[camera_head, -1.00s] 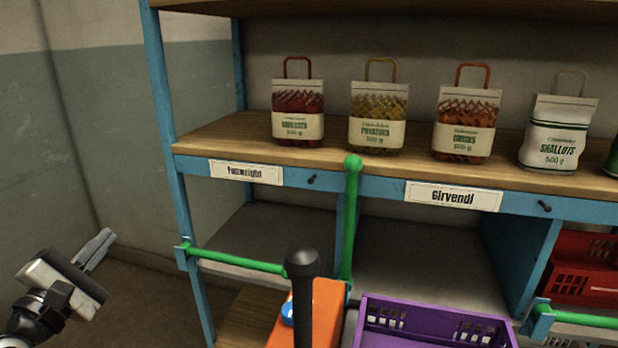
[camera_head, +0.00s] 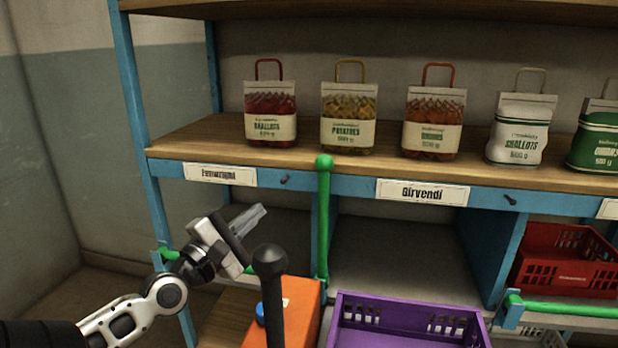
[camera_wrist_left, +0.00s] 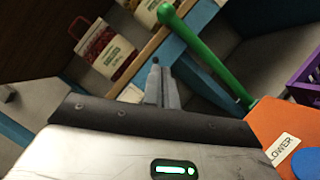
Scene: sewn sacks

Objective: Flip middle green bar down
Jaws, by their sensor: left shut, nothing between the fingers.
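The middle green bar (camera_head: 323,222) stands upright in front of the shelf divider, between the left and middle bays; its round knob is at shelf-board height. In the left wrist view the green bar (camera_wrist_left: 215,55) runs diagonally at upper right. My left gripper (camera_head: 258,214) is shut and empty, to the left of the bar and apart from it. In the left wrist view its fingers (camera_wrist_left: 158,85) point toward the shelf edge. Another green bar (camera_head: 168,254) on the left lies mostly hidden behind my left gripper. A right green bar (camera_head: 565,308) lies horizontal. My right gripper is not in view.
Several sewn sacks, such as the white shallots sack (camera_head: 518,135), stand on the wooden shelf (camera_head: 220,140). Below are an orange box (camera_head: 300,305), a purple crate (camera_head: 400,325) and a red crate (camera_head: 570,265). A black-knobbed post (camera_head: 270,290) rises in front.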

